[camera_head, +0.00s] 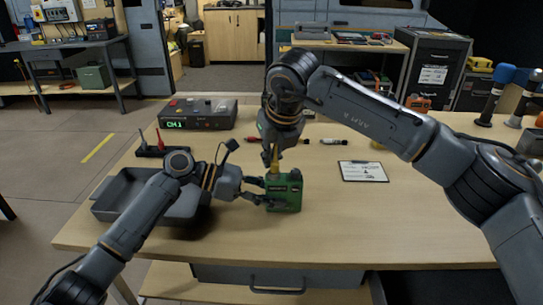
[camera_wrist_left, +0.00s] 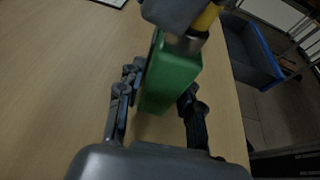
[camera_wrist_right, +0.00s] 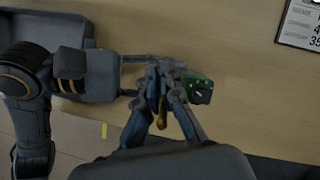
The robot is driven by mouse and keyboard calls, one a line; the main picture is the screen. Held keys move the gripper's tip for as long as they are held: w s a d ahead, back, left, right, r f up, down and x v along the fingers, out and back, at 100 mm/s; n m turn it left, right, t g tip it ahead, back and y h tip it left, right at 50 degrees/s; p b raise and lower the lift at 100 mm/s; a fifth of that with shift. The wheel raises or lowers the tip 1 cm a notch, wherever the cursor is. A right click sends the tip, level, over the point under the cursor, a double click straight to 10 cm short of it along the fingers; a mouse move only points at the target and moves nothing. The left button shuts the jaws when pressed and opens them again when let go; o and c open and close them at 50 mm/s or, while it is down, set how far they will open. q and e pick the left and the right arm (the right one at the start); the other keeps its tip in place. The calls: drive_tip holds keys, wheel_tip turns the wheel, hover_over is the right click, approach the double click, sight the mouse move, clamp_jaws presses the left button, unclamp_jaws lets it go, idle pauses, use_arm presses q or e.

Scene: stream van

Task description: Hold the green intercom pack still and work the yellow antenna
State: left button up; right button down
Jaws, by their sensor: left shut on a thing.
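The green intercom pack (camera_head: 284,194) stands upright on the workbench, right of the grey tray. My left gripper (camera_head: 262,192) is shut on it from the left; the pack (camera_wrist_left: 170,78) shows between its fingers in the left wrist view. The yellow antenna (camera_head: 274,158) rises from the pack's top and shows at the top of the left wrist view (camera_wrist_left: 207,17). My right gripper (camera_head: 275,150) is over the pack from above, its fingers around or beside the antenna. In the right wrist view, its fingers (camera_wrist_right: 163,80) hide much of the antenna, so its grip is unclear.
A grey tray (camera_head: 118,190) sits at the bench's left. Behind it are a control box with a green display (camera_head: 205,114) and red and black probes (camera_head: 160,140). A clipboard (camera_head: 363,171) lies to the right. The front right of the bench is clear.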

idle(0.5)
drive_tip(key=m+h, duration=0.1)
drive_tip(key=m, duration=0.2)
drive_tip(key=shift+d, duration=0.2)
drive_tip(key=shift+r, duration=1.3)
drive_tip(key=shift+r, duration=1.4)
use_arm(q)
drive_tip(key=o, duration=1.3)
